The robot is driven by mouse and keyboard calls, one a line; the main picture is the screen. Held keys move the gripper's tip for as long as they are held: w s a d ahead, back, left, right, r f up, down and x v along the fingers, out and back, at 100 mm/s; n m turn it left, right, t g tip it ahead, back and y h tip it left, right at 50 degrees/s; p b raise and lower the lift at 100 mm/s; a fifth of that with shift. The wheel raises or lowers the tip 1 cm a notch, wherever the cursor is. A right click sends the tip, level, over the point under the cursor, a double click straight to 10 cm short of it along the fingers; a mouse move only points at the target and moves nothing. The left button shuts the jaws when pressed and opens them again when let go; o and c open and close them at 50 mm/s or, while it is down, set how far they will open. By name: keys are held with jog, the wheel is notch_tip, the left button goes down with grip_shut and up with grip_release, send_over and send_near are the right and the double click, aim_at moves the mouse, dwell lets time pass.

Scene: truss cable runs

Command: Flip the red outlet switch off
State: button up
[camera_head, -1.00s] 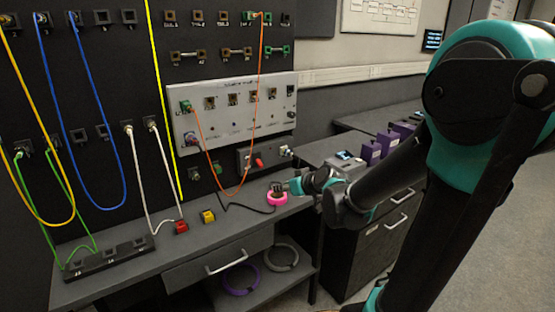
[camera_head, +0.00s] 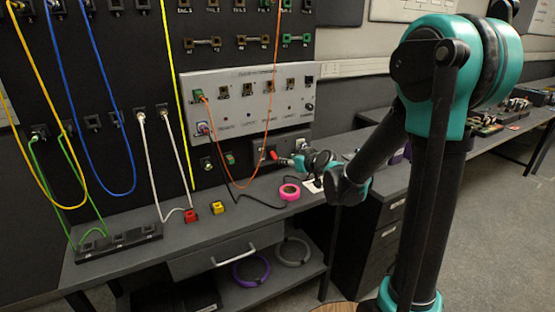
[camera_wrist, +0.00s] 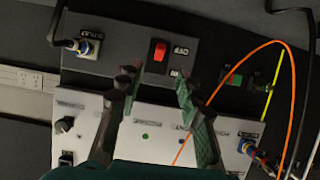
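The red outlet switch (camera_wrist: 158,50) is a rocker on a dark outlet box (camera_wrist: 122,42), with an upside-down "OFF" label beside it in the wrist view. In the head view the red switch (camera_head: 273,155) shows low on the wall, on the box under the light grey panel. My gripper (camera_wrist: 156,88) is open, its two dark green fingers apart with nothing between them. In the wrist view the switch appears just beyond the gap between the fingertips. In the head view my gripper (camera_head: 290,161) is just right of the switch; contact cannot be told.
An orange cable (camera_head: 271,110) hangs left of the box and loops below it. A plug (camera_wrist: 85,45) sits at one end of the box. A pink ring (camera_head: 290,192) lies on the bench below my gripper. The light grey panel (camera_head: 245,100) is just above the box.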

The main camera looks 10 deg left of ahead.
aim_at(276, 158)
jog(key=x, duration=1)
jog(key=shift+w+a+f, duration=0.1)
jog(key=shift+w, duration=0.05)
grip_shut()
